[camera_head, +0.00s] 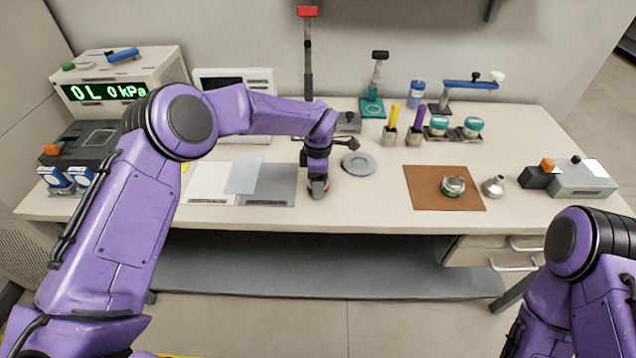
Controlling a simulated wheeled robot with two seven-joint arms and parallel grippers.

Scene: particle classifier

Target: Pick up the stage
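My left gripper (318,186) points down low over the front middle of the table, at the right edge of the grey mat. Something small, grey and reddish shows at its tip; I cannot tell whether it is part of the gripper or a thing under it. The finger gap is too small to make out. No part is clearly marked as the stage. A flat round grey disc (359,164) lies just right of my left gripper, apart from it. A round silver and green piece (453,186) sits on the brown mat (424,198). My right gripper is out of view.
A display box (136,72) stands at the back left. A tall black stand (308,62), teal stand (372,104), yellow and purple tubes and teal-lidded jars line the back. A silver funnel-like piece (493,186) and grey box (582,180) are right. Front middle table is bare.

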